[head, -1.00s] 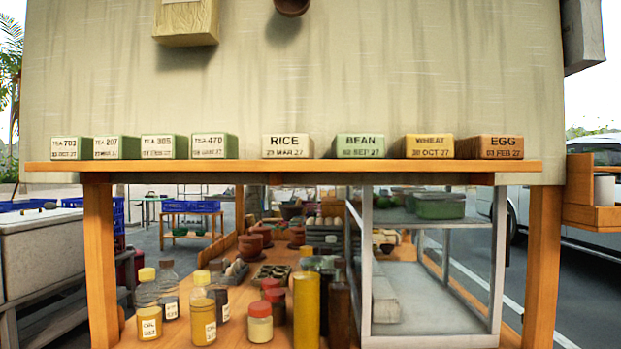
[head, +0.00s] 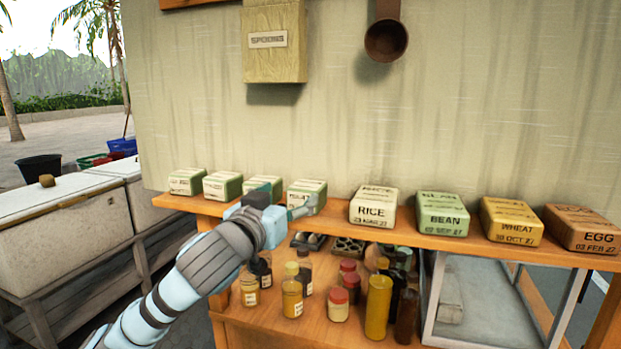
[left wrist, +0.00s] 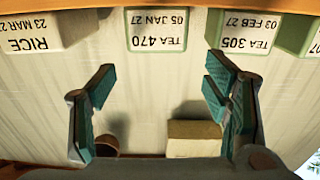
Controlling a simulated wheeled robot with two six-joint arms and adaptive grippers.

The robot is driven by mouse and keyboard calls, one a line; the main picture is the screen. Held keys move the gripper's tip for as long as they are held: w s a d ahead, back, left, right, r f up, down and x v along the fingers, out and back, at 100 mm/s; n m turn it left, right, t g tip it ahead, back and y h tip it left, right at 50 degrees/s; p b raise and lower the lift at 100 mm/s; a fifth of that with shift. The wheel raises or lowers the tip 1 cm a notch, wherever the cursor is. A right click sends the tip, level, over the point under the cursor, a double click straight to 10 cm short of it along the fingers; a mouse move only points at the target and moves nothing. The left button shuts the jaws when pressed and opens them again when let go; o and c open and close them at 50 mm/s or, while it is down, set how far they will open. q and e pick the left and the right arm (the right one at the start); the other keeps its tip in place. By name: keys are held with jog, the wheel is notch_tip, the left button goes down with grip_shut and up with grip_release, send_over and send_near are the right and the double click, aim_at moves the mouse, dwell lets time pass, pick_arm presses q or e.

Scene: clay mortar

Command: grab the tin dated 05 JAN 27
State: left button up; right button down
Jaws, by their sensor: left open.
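The tin dated 05 JAN 27 (left wrist: 158,32) is labelled TEA 470 and shows upside down at the top middle of the left wrist view. In the head view this green and white tin (head: 312,187) is the rightmost tea tin on the shelf, beside the RICE tin. My left gripper (head: 286,200) is open and empty in front of the tin, its fingers partly covering the tin's front. In the left wrist view, the spread fingers (left wrist: 160,82) frame the tin from either side, apart from it. My right gripper is not in view.
The TEA 305 tin (left wrist: 246,34), dated 03 FEB 27, and the RICE tin (head: 373,206) flank it. BEAN (head: 443,213), WHEAT (head: 511,220) and EGG (head: 582,228) tins stand further right on the wooden shelf (head: 480,243). Bottles and jars (head: 292,290) stand below. A wall is behind.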

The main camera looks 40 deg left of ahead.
aim_at(301, 193)
pick_arm(q)
jog(key=x, duration=0.2)
jog(key=p+x, duration=0.1)
jog(key=x, duration=0.2)
jog(key=p+x, duration=0.1)
jog(key=x, duration=0.2)
jog(key=shift+w+d+f, duration=0.1)
jog(key=shift+w+f, duration=0.05)
jog(key=shift+f, duration=0.15)
jog(key=shift+w+f, duration=0.15)
jog(key=shift+w, duration=0.2)
jog(key=c, duration=1)
jog(key=shift+c, duration=0.2)
